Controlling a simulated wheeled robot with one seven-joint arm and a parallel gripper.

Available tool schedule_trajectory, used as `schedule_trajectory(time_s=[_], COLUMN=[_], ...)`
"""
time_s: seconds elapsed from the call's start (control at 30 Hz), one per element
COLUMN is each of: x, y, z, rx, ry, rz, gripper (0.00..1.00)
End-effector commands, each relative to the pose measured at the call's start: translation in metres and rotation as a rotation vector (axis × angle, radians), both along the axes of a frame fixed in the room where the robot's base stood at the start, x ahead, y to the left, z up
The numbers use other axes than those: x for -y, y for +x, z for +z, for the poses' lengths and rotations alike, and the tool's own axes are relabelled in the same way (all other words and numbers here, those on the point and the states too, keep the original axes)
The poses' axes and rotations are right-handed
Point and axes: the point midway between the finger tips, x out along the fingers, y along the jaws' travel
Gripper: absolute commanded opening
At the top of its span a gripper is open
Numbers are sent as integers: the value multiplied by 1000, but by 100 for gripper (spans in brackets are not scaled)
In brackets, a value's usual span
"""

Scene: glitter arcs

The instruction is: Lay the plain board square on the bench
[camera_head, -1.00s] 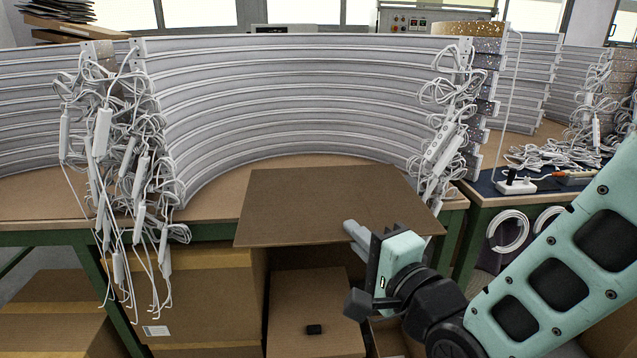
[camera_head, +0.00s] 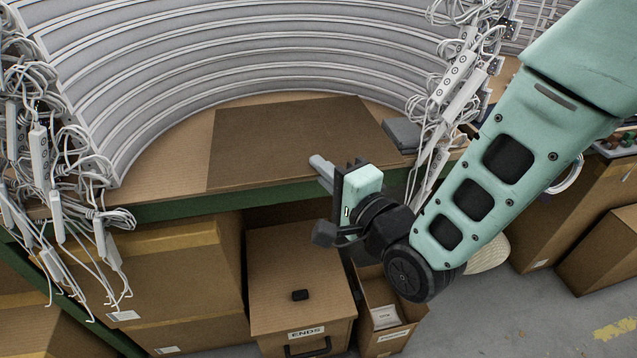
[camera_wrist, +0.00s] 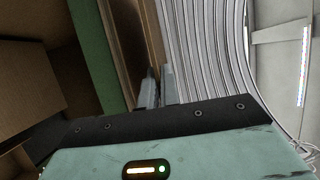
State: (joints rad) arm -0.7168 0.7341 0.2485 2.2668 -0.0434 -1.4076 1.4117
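The plain board (camera_head: 285,140) is a thin, dark brown panel. It lies low over the tan bench top (camera_head: 165,165), inside the curve of the arcs. Its front edge runs close along the bench's green front rail (camera_head: 175,208). Whether it touches the top everywhere is hard to tell. My gripper (camera_head: 320,170) is at the board's front edge, right of its middle, with the fingers close together on that edge. In the wrist view my fingers (camera_wrist: 159,88) show a narrow gap; the edge between them is hard to make out. My gripper hides part of the board's front edge.
White ribbed arcs (camera_head: 250,50) stand stacked behind the board. Tangled white cables hang at the left (camera_head: 60,190) and right (camera_head: 450,90). A grey block (camera_head: 402,134) sits right of the board. Cardboard boxes (camera_head: 290,270) fill the space below.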

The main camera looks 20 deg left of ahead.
Motion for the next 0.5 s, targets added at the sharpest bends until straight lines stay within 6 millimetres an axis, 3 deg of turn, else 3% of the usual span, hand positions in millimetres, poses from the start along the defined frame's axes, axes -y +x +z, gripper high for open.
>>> schedule_trajectory(time_s=[0.37, 0.5], x=[0, 0], y=[0, 0], z=[-42, -45], rx=[0, 3], ry=[-1, 2], rz=[1, 1], gripper=[0, 0])
